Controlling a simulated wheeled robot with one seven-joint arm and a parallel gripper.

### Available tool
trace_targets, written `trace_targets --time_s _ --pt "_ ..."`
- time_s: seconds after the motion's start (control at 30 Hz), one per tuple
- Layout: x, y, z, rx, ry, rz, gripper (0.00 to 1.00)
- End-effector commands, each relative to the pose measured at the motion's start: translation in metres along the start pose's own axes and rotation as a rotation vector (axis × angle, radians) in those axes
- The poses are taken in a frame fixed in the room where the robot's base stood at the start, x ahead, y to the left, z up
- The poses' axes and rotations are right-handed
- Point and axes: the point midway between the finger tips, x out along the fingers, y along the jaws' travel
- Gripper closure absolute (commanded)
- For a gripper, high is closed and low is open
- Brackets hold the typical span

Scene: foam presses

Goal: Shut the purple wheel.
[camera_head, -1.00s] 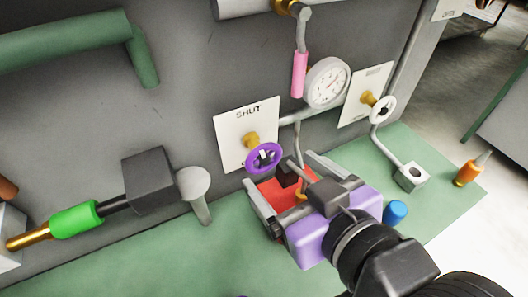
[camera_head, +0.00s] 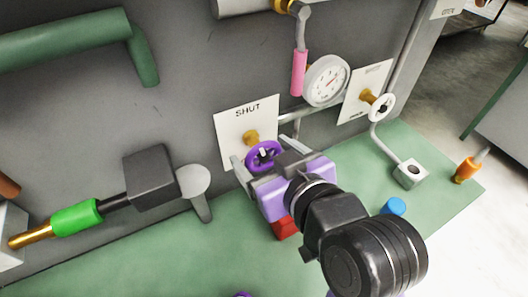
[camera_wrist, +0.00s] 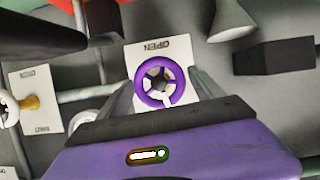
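The purple wheel (camera_head: 264,155) sits on a brass stem in front of a white plate (camera_head: 238,118) on the grey wall. The plate reads SHUT along its top in the head view. The wrist view shows the wheel (camera_wrist: 146,90) face on, with a pale mark on its spokes and OPEN at the plate's other edge. My gripper (camera_head: 262,150) is at the wheel and open. In the wrist view my gripper's fingers (camera_wrist: 160,80) stand on either side of the wheel, with a gap visible around the rim. I cannot tell whether a finger touches it.
A white wheel (camera_head: 382,107) on a second plate and a gauge (camera_head: 326,81) are to the right. A pink-handled lever (camera_head: 299,73) hangs above. A green-handled lever (camera_head: 76,217) juts out at left. A red block (camera_head: 285,228) and a blue knob (camera_head: 394,206) are on the green bench.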

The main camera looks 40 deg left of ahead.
Motion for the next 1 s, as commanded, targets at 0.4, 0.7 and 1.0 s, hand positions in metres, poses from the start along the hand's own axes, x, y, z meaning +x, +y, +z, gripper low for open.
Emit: trace_targets --time_s 0.4,0.7,1.0 --pt "-0.0014 0.0009 -0.0024 0.039 -0.001 -0.016 0.76" --pt "-0.0009 0.0018 -0.0017 0.233 -0.001 -0.096 0.76" --pt "-0.0001 0.0015 -0.0002 0.247 0.001 -0.102 0.76"
